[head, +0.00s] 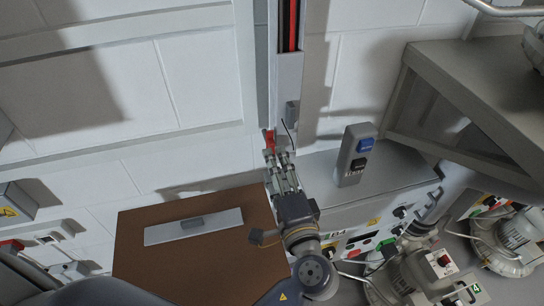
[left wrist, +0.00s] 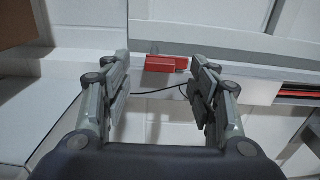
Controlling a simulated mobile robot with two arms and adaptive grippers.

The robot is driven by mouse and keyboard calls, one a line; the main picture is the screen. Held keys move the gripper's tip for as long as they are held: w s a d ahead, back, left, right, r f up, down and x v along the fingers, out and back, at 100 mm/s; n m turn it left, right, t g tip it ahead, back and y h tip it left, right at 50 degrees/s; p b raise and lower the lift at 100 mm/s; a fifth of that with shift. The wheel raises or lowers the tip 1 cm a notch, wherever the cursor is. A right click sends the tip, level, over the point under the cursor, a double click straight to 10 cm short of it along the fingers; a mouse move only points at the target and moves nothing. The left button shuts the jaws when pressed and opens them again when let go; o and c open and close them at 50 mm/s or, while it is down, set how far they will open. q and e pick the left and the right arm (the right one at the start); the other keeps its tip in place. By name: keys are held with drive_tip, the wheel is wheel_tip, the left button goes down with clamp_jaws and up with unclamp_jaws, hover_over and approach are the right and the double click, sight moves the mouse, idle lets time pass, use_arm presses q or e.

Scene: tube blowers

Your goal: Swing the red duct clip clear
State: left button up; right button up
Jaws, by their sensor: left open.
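The red duct clip (head: 269,139) is a small red block at the lower part of the grey vertical duct (head: 288,85) in the head view. In the left wrist view the red clip (left wrist: 167,64) lies ahead, between and just beyond the open fingers. My left gripper (head: 282,158) is open, its fingertips close to the clip; it also shows in the left wrist view (left wrist: 160,75). I cannot tell whether a finger touches the clip. A thin dark cable (left wrist: 168,90) hangs near the right finger. My right gripper is not in view.
A brown box (head: 150,262) with a grey plate (head: 194,227) stands left of my left arm. A grey cabinet (head: 395,180) carries a switch box (head: 356,155) on the right. Machines with pumps (head: 430,262) crowd the lower right. A grey shelf (head: 480,95) is at upper right.

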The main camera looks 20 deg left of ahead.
use_arm(q)
drive_tip(key=v, duration=0.8)
drive_tip(key=shift+d, duration=0.1)
